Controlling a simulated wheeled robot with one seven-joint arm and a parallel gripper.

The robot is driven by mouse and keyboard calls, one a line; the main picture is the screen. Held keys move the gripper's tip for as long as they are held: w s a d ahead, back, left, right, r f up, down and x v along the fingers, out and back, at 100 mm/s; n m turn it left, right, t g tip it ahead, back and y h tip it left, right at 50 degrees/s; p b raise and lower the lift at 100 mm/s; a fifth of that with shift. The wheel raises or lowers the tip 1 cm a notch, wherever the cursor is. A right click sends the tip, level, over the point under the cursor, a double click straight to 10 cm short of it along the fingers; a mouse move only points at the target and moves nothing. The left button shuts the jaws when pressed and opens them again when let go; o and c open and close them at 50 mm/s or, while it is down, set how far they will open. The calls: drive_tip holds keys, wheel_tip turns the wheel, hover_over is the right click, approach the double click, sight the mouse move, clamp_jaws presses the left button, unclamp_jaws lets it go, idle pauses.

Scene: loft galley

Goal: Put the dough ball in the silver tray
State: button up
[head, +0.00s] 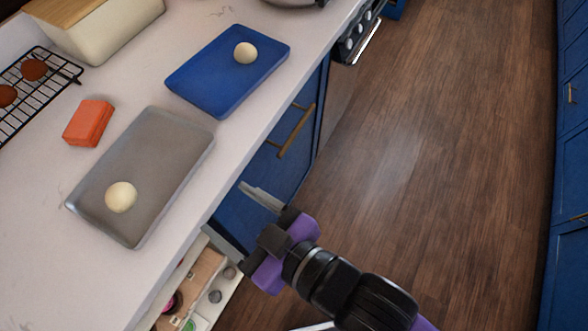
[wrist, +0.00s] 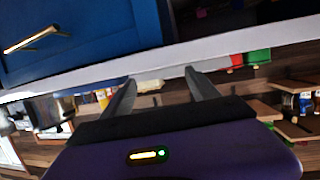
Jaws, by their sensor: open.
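A pale dough ball (head: 245,53) rests on the blue tray (head: 215,82) towards the back of the counter. A second pale dough ball (head: 121,197) rests on the silver tray (head: 165,150), near its front left end. My gripper (head: 245,189) is out past the counter's edge, in front of the blue cabinets and apart from both trays and both balls. In the wrist view my gripper (wrist: 160,76) has its two fingers spread with nothing between them.
An orange block (head: 88,123) lies left of the silver tray. A black wire rack (head: 35,88) holds brown round items. A cream bin (head: 95,28) stands at the back left. Open shelves (head: 190,285) sit under the counter (head: 40,240). The wooden floor (head: 430,150) is clear.

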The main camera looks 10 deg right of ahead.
drive_tip(key=s+d+f+m+t+h, duration=0.1)
drive_tip(key=s+d+f+m+h, duration=0.15)
drive_tip(key=d, duration=0.65)
drive_tip(key=s+d+f+m+t+h, duration=0.2)
drive_tip(key=s+d, duration=0.1)
drive_tip(key=d, duration=0.5)
drive_tip(key=s+d+r+m+h, duration=0.1)
drive_tip(key=s+d+m+h, duration=0.3)
drive_tip(key=s+d, duration=0.4)
drive_tip(key=shift+s+d+t+h, duration=0.2)
drive_tip(key=shift+s+t+h, duration=0.3)
drive_tip(key=shift+s, duration=0.7)
